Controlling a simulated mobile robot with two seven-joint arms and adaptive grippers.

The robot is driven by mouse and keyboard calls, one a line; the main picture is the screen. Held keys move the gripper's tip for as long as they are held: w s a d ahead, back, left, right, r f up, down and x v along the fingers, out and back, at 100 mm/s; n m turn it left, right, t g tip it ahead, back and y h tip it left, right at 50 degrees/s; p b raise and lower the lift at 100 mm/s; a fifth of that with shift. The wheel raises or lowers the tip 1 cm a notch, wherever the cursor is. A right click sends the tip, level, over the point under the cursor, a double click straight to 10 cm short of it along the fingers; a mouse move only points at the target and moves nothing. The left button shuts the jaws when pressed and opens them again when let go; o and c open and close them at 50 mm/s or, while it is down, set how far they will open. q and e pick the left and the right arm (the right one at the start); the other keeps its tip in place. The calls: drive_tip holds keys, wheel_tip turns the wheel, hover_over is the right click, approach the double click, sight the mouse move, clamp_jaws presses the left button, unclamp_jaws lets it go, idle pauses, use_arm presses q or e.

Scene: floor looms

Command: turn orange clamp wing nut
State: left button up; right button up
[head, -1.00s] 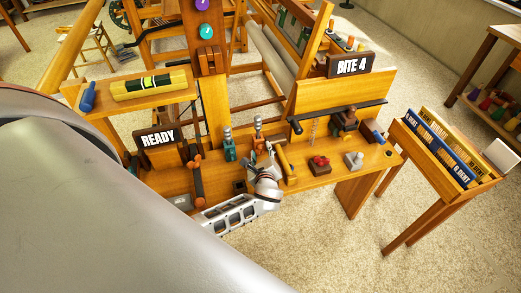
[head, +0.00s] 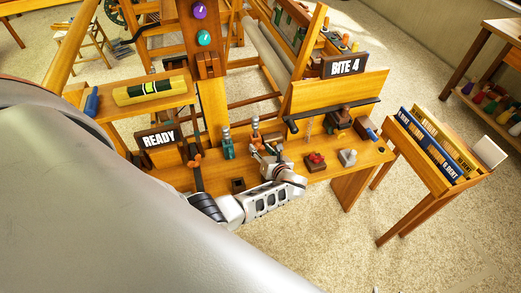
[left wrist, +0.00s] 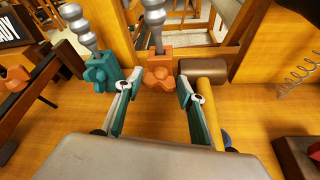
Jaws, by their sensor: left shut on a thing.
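The orange clamp (head: 256,134) stands on the wooden bench, with a ribbed grey metal stem above it. Its lobed orange wing nut (left wrist: 160,77) faces the left wrist camera. My left gripper (head: 264,151) reaches it from the lower right in the head view. In the left wrist view the two teal-edged fingertips (left wrist: 160,86) sit on either side of the wing nut, shut on it; the exact contact is hard to see. A teal clamp (head: 228,147) stands just left, and its teal knob (left wrist: 101,70) is close to the left finger. My right gripper is not in view.
A yellow rod (left wrist: 211,75) with a brown block (left wrist: 204,68) lies close to the right finger. A red-topped block (head: 315,161) and a grey-knobbed block (head: 347,158) stand right on the bench.

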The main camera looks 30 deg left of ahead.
use_arm(q)
drive_tip(key=shift+m, duration=0.4)
drive_tip(key=shift+w, duration=0.1)
drive_tip(key=o, duration=1.1)
drive_tip(key=shift+o, duration=0.2)
drive_tip(key=shift+d, duration=0.1)
drive_tip(key=shift+v, duration=3.7)
drive_tip(key=shift+w, duration=0.1)
